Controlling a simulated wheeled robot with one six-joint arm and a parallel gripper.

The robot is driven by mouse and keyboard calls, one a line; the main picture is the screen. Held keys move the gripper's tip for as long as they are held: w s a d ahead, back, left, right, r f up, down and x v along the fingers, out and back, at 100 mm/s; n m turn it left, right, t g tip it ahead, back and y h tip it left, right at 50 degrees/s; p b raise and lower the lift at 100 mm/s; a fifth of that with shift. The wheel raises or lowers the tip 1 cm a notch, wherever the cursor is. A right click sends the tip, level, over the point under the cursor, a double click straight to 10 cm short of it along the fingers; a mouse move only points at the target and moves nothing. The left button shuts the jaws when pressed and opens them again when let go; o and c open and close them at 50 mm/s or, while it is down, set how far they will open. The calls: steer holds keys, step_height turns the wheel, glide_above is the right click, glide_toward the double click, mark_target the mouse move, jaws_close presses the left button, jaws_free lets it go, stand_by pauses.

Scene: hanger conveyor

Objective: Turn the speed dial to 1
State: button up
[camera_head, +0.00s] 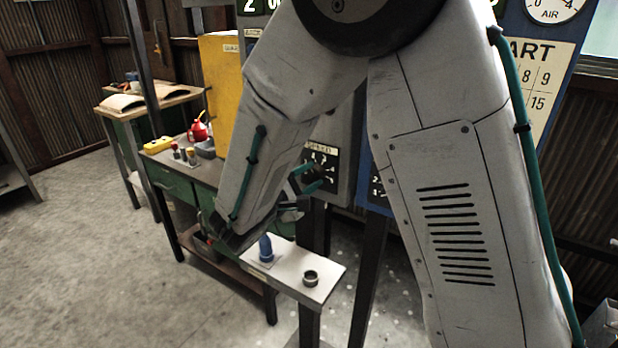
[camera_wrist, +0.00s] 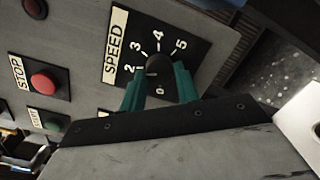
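The speed dial (camera_wrist: 158,66) is a dark knob on a black plate, with white numbers around it and a SPEED label to its left. In the wrist view the 2, 3, 4, 5 and 0 can be read; the 1 is not clear. A small light mark shows low on the knob, but its exact setting is hard to tell. My gripper (camera_wrist: 160,70) has two teal fingers, spread apart, one on each side of the knob. Contact cannot be made out. In the head view my gripper (camera_head: 308,178) is in front of the speed plate (camera_head: 322,158), which my arm partly hides.
A red STOP button (camera_wrist: 43,82) and a green button (camera_wrist: 47,116) sit left of the dial. Below my gripper, a small white shelf (camera_head: 290,283) holds a blue piece (camera_head: 266,248) and a dark ring (camera_head: 310,278). A green workbench (camera_head: 175,187) stands at left.

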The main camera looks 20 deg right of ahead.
steer(key=n, duration=0.4)
steer(key=shift+f+n, duration=0.15)
steer(key=shift+n, duration=0.15)
steer(key=shift+n+t+h, duration=0.3)
steer(key=shift+n+t, duration=0.1)
steer(key=shift+n, duration=1.8)
steer(key=o, duration=1)
steer(key=shift+d, duration=0.1)
steer(key=shift+c, duration=0.2)
